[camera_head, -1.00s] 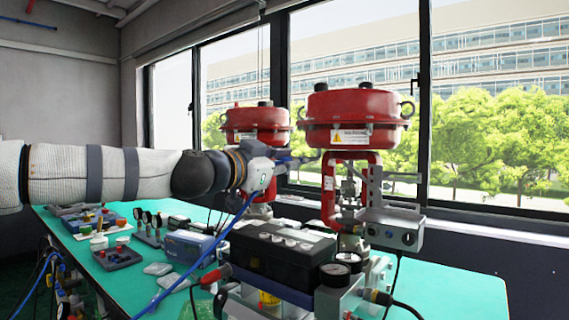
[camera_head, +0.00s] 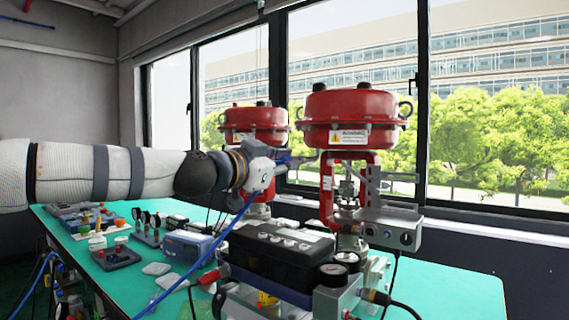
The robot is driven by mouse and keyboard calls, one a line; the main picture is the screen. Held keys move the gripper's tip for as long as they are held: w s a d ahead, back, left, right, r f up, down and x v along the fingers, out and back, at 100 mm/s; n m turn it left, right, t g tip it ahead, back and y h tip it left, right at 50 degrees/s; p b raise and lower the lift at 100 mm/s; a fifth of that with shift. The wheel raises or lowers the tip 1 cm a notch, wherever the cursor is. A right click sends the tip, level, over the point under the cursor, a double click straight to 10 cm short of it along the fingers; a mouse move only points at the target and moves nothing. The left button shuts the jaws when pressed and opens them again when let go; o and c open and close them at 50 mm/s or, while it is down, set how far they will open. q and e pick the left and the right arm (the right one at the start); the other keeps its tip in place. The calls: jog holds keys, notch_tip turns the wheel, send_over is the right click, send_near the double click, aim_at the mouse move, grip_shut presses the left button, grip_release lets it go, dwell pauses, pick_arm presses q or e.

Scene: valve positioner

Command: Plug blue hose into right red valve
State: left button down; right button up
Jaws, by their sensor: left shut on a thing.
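The right red valve (camera_head: 350,105) stands upright on the table, with a red yoke and a grey positioner box (camera_head: 392,232) on its right side. My left gripper (camera_head: 303,160) is at the left of this valve's yoke, just below the red head. It is shut on the blue hose (camera_head: 228,228); the held end is small and partly hidden by the fingers. The hose hangs from the gripper down and left across the table. I cannot tell whether the hose end touches the valve. My right gripper does not show.
A second red valve (camera_head: 255,122) stands behind my left gripper. A black box (camera_head: 282,252) and pressure gauges (camera_head: 333,272) sit in front of the right valve. The green table (camera_head: 448,285) is clear at the right. Small instruments crowd its left side.

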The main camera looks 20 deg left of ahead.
pick_arm(q)
jog(key=shift+w+d, duration=0.15)
jog(key=shift+w, duration=0.15)
jog(key=c, duration=1.5)
grip_release()
jog(key=shift+o, duration=0.2)
